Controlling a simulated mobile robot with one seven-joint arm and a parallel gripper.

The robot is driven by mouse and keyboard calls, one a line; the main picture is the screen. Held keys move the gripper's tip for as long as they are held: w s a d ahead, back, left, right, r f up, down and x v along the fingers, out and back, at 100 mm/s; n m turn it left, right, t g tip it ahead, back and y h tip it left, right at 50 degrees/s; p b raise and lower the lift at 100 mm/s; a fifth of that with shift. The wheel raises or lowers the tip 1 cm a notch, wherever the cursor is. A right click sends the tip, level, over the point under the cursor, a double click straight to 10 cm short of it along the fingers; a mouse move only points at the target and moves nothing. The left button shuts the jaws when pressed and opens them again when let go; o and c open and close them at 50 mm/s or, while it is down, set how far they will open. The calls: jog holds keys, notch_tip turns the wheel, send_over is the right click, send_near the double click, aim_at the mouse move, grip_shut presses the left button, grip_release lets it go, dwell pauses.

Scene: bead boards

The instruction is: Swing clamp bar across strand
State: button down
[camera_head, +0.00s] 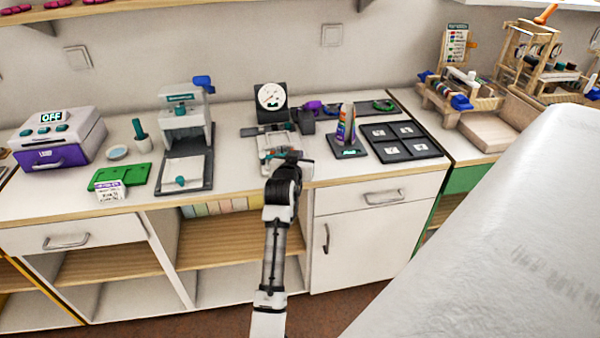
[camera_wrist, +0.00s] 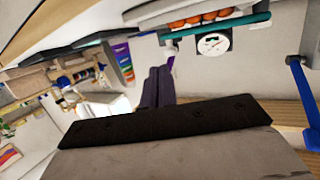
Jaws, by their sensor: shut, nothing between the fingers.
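A small pale fixture with teal parts (camera_head: 270,154) sits near the counter's front edge in the head view. My gripper (camera_head: 287,158) reaches over its right side, and my wrist hides much of it. In the wrist view my gripper (camera_wrist: 159,73) shows as two dark fingers side by side, shut with nothing between them. A teal bar (camera_wrist: 225,25) runs across the top of the wrist view, beyond the fingertips; I cannot tell if it is the clamp bar. I cannot make out the strand, nor whether the fingers touch the fixture.
A dial gauge (camera_head: 271,97) stands behind the fixture, also in the wrist view (camera_wrist: 213,44). A small press (camera_head: 187,125) stands to the left. A colourful upright holder (camera_head: 346,132) and a dark tray (camera_head: 398,152) are on the right. A white surface (camera_head: 520,230) fills the right foreground.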

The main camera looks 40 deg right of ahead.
jog(key=s+d+b+v, duration=0.1)
jog(key=s+b+v, duration=0.1)
jog(key=v, duration=0.8)
jog(key=shift+d, duration=0.15)
